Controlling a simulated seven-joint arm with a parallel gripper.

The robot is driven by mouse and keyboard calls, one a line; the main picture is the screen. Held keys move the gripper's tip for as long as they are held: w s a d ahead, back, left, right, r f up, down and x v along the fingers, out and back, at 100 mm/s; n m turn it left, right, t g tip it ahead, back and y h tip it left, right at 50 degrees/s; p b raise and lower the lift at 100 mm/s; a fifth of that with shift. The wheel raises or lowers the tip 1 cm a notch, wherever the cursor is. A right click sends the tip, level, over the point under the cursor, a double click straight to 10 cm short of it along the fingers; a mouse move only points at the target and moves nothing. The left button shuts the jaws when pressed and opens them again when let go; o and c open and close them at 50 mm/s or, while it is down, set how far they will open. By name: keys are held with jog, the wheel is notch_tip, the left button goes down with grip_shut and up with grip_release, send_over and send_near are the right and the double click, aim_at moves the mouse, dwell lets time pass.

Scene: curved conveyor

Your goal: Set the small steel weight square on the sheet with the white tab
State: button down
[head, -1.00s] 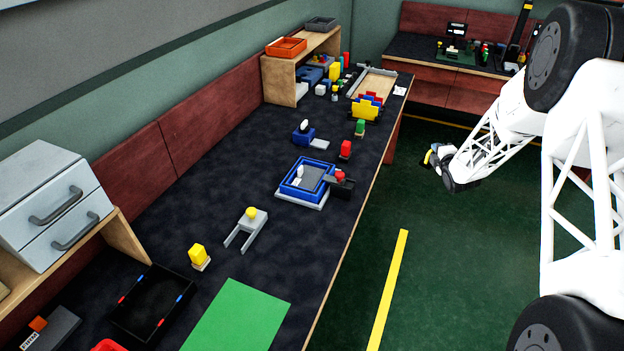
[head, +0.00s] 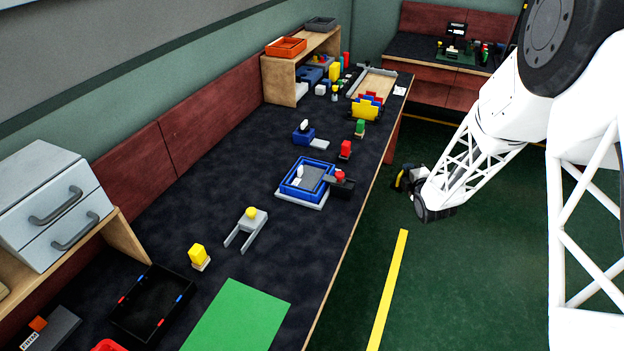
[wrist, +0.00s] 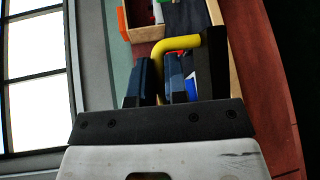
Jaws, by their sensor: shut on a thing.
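My gripper (head: 404,180) is in the air over the green floor, right of the long dark table. In the wrist view its two dark fingers are shut on a bent yellow bar (wrist: 184,43), which arches to the right. A blue tray (head: 290,190) on the table holds a grey sheet-like piece (head: 314,176) and a small white upright piece (head: 299,171). I cannot make out for certain the steel weight or which sheet has the white tab.
A grey forked stand with a yellow knob (head: 251,213), a yellow block (head: 198,253), a black tray (head: 153,303) and a green mat (head: 237,319) lie nearer. A red piece (head: 345,148) and a yellow rack (head: 366,110) stand farther along. Bare table lies left of the blue tray.

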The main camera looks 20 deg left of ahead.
jog(key=s+a+r+n+g+y, duration=0.2)
jog(key=s+a+n+g+y, duration=0.1)
jog(key=s+a, duration=1.5)
jog(key=a, duration=0.3)
jog(key=shift+s+r+n+y, duration=0.3)
jog(key=shift+s+r+y, duration=0.1)
jog(key=shift+w+a, duration=0.1)
jog(key=shift+a, duration=0.05)
send_over(316, 179)
jog(key=shift+w+f, duration=0.1)
jog(key=shift+f, duration=0.65)
jog(key=shift+f, duration=1.75)
jog(key=shift+f, duration=0.15)
jog(key=c, duration=1.1)
grip_release()
jog(key=shift+c, duration=0.2)
